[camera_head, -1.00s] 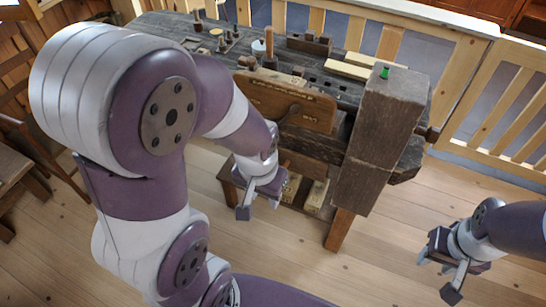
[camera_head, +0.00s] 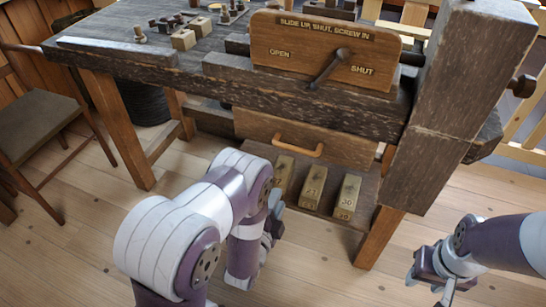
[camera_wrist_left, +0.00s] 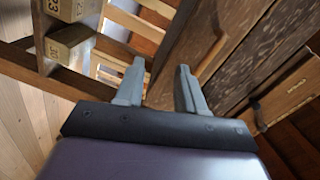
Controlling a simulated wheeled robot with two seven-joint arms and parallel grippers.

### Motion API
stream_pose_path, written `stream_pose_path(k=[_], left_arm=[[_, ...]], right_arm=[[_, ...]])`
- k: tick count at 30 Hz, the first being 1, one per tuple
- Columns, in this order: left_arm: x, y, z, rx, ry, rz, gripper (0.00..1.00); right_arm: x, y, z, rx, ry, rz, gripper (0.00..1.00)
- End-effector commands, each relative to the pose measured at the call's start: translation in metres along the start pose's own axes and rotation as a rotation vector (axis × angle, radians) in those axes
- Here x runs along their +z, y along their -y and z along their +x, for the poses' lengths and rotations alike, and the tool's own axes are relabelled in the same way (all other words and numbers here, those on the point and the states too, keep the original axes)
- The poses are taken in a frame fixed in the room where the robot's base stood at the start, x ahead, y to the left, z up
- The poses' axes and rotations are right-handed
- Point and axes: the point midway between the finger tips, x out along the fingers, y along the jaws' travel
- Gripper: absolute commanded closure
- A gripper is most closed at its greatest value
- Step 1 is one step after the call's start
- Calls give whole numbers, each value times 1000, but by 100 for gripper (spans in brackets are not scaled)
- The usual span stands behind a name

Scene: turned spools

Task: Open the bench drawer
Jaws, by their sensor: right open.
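The bench drawer (camera_head: 270,130) has a plain brown wooden front under the bench top, with a light wooden bow handle (camera_head: 298,146). The drawer front looks closed in. In the left wrist view the drawer front (camera_wrist_left: 225,22) and its handle (camera_wrist_left: 211,58) lie just beyond and to the right of the fingertips. My left gripper (camera_wrist_left: 160,75) is open with nothing between its fingers. In the head view it (camera_head: 274,212) is below and left of the handle, apart from it and partly hidden by my arm. My right gripper (camera_head: 432,285) is open and empty at the lower right, away from the bench.
Numbered blocks (camera_head: 346,194) stand on a low shelf under the drawer. A board (camera_head: 290,40) marked OPEN and SHUT carries a dark lever (camera_head: 328,70) above. A thick wooden post (camera_head: 455,95) stands right of the drawer. A chair (camera_head: 38,138) is at left; the front floor is clear.

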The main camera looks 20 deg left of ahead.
Motion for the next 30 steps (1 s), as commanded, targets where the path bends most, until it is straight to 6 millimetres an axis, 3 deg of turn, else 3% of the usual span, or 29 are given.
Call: stream_pose_path(k=[1,2,5,11,21,30], left_arm=[[-7,26,2,-115,-26,78,62],[-10,38,2,-172,-35,123,62],[-16,57,-2,-273,-40,233,62],[-17,65,19,-273,-35,261,62],[-23,84,99,-276,-37,258,62],[-24,90,120,-271,-36,258,62]], right_arm=[[0,0,-3,0,-1,0,57],[0,0,-3,0,-1,0,57],[0,0,-3,0,0,0,57],[-1,0,-9,0,0,0,57],[1,0,5,0,1,0,57],[1,0,7,0,1,0,57]])
